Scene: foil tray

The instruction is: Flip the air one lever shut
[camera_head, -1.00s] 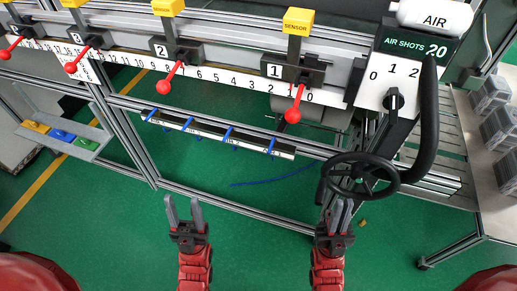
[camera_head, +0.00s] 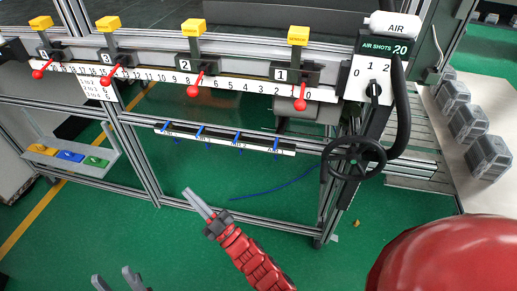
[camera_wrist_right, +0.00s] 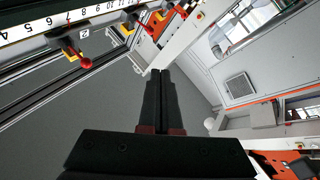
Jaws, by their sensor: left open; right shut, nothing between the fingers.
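A white label strip (camera_head: 225,140) hangs below the main rail with several small blue levers; its lettering is too small to read surely. The rightmost blue lever (camera_head: 277,144) seems to be air one; I cannot tell its exact position. My right gripper (camera_head: 190,195) is shut and empty, below and left of that lever, apart from the strip. Its shut fingers also show in the right wrist view (camera_wrist_right: 160,73). My left gripper (camera_head: 113,277) is open and empty at the bottom edge, mostly cut off, far from the levers.
Red-knobbed levers (camera_head: 301,103) hang from the numbered rail above the strip. A black handwheel (camera_head: 354,157) and the AIR SHOTS panel (camera_head: 373,72) stand right. A tray of coloured blocks (camera_head: 70,168) is left. Space below the strip is open.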

